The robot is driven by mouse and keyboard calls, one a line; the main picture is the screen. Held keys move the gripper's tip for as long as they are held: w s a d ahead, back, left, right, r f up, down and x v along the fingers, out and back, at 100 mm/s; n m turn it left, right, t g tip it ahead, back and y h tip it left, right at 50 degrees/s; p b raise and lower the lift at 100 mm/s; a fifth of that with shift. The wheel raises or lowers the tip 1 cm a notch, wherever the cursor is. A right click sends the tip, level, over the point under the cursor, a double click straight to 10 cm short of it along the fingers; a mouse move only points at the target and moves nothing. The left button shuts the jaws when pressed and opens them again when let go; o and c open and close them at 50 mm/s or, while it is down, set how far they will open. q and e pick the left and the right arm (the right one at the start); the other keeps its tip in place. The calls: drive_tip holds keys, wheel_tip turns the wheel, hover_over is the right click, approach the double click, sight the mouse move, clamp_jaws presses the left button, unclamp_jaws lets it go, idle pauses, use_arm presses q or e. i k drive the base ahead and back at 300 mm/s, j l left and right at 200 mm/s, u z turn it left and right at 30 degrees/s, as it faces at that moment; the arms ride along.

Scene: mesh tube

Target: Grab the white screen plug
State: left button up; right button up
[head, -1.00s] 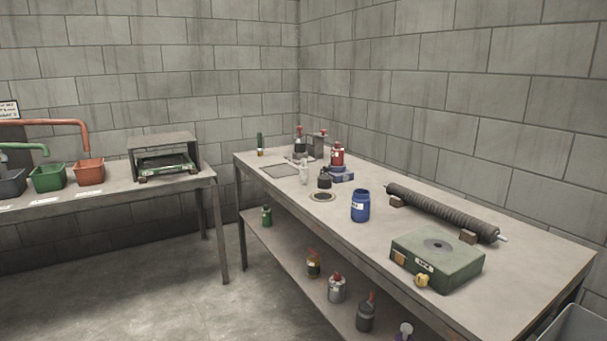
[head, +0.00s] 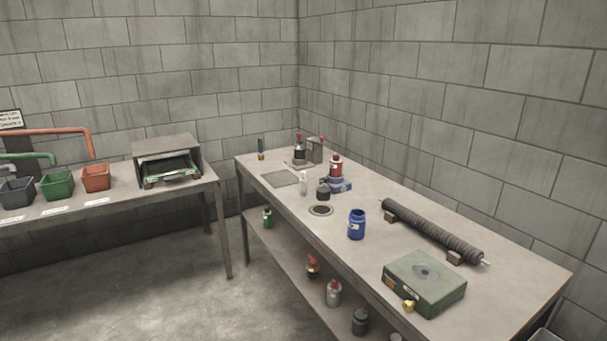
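A small white upright piece (head: 303,183) stands on the right-hand workbench, beside a flat grey mesh sheet (head: 280,178). It may be the white screen plug, but it is too small to tell. A ring with a dark centre (head: 320,210) lies nearer on the bench, with a small black piece (head: 323,193) behind it. A long dark ribbed tube (head: 433,233) rests on two blocks along the wall side. Neither of my grippers is in view.
The workbench (head: 520,289) also bears a blue jar (head: 357,225), a green box (head: 425,282) and a red bottle (head: 336,168). Several bottles stand on its lower shelf. A left table holds bins, including a green one (head: 57,185). Open floor (head: 190,290) lies between.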

sight(302, 182)
drive_tip(key=i+j+z, duration=0.2)
drive_tip(key=i+j, duration=0.5)
drive_tip(key=i+j+z, duration=0.2)
drive_tip(key=i+j, duration=0.45)
drive_tip(key=j, duration=0.15)
